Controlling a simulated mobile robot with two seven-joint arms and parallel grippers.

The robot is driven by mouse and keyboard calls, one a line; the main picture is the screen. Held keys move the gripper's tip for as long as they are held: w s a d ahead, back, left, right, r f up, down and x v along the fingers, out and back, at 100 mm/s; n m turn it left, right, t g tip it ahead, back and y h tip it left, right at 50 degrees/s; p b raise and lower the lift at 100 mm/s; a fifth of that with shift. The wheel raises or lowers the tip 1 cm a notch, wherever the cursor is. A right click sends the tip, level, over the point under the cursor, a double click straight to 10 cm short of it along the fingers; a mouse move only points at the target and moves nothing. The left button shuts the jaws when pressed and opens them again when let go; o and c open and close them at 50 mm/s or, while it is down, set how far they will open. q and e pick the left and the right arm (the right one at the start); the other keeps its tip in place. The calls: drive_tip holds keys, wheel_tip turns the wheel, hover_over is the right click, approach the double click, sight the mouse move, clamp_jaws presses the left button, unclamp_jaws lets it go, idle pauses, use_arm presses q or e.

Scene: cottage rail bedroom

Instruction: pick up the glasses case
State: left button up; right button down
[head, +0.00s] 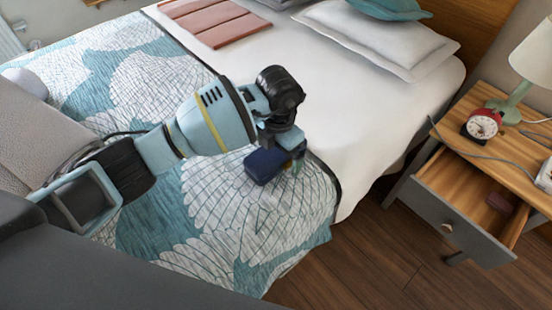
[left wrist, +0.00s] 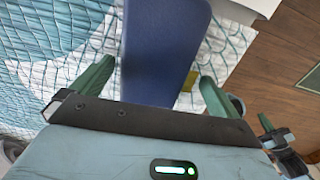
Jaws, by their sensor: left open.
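The glasses case, a dark blue oblong block with rounded corners (head: 264,166), is at the patterned blanket near the bed's side edge. In the left wrist view the case (left wrist: 165,50) fills the space between my two green fingers. My left gripper (head: 283,163) is at the case in the head view, with one green fingertip showing on its right side; the other is hidden. In the wrist view the left gripper (left wrist: 152,90) is open, with a gap between each finger and the case. I cannot tell whether the case touches the blanket.
A nightstand (head: 430,207) stands at the right with its drawer open and a small dark red item (head: 499,203) inside. A red alarm clock (head: 482,125) and a lamp (head: 530,60) stand on top. Pillows (head: 380,38) lie at the bed's head. The white sheet is mostly clear.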

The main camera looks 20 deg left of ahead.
use_arm(q)
drive_tip(key=c, duration=1)
drive_tip(key=shift+c, duration=0.2)
drive_tip(key=shift+r, duration=0.1)
drive_tip(key=shift+r, duration=1.8)
drive_tip(key=s+d, duration=0.3)
drive_tip(key=s, duration=0.4)
drive_tip(key=s+d+r, duration=0.1)
drive_tip(key=s+d, duration=0.3)
drive_tip(key=s, duration=0.3)
drive_tip(key=shift+s+d+r+p, duration=0.15)
drive_tip(key=shift+p, duration=0.2)
